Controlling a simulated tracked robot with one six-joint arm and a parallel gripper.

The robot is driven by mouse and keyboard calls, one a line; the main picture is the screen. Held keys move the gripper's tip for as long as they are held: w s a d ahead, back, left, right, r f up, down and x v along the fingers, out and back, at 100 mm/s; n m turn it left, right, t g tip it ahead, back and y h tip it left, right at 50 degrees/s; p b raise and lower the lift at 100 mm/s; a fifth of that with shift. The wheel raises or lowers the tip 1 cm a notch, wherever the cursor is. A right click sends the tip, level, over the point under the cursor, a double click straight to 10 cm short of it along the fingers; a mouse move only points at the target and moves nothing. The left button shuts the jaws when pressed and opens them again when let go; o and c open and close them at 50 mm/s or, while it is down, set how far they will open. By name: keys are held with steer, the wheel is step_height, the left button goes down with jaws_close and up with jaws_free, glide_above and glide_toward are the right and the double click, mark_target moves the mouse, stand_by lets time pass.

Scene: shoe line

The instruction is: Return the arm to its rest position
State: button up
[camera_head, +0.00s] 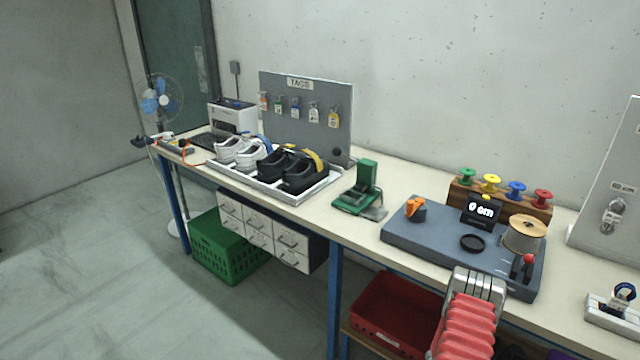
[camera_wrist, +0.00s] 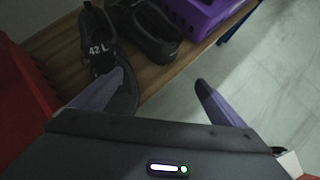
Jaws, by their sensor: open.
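My gripper (camera_wrist: 160,78) shows in the wrist view with its two fingers spread apart and nothing between them. Its left finger overlaps the toe of a black shoe marked "42 L" (camera_wrist: 97,47) in the picture; I cannot tell whether they touch. A second black shoe (camera_wrist: 152,36) lies beside it on a wooden shelf (camera_wrist: 62,52).
In the wrist view, a red bin (camera_wrist: 22,88) is at left and a purple crate (camera_wrist: 194,16) at the top. Open floor (camera_wrist: 280,75) is at right. The head view shows the long workbench (camera_head: 392,205), a shoe tray (camera_head: 322,192) and a green press (camera_head: 365,182).

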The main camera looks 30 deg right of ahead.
steer(key=w+a+r+m+g+y, duration=0.15)
steer(key=a+r+m, duration=0.35)
steer(key=r, duration=0.6)
steer(key=w+a+r+m+y, duration=0.1)
steer(key=w+a+r+m, duration=0.15)
steer(key=a+r, duration=0.6)
steer(key=w+a+r+m+g+y, duration=0.1)
steer(key=a+r+m, duration=0.35)
steer(key=r, duration=0.75)
steer(key=a+r+t+y, duration=0.2)
steer(key=a+r+t, duration=0.3)
steer(key=a+r, duration=1)
steer(key=a+r+m+t+y, duration=0.1)
steer(key=a+r+t, duration=0.5)
steer(key=a+r, duration=0.9)
steer(key=a+y, duration=0.1)
steer(key=a, duration=0.7)
steer(key=shift+a+r, duration=0.25)
steer(key=shift+y, duration=0.25)
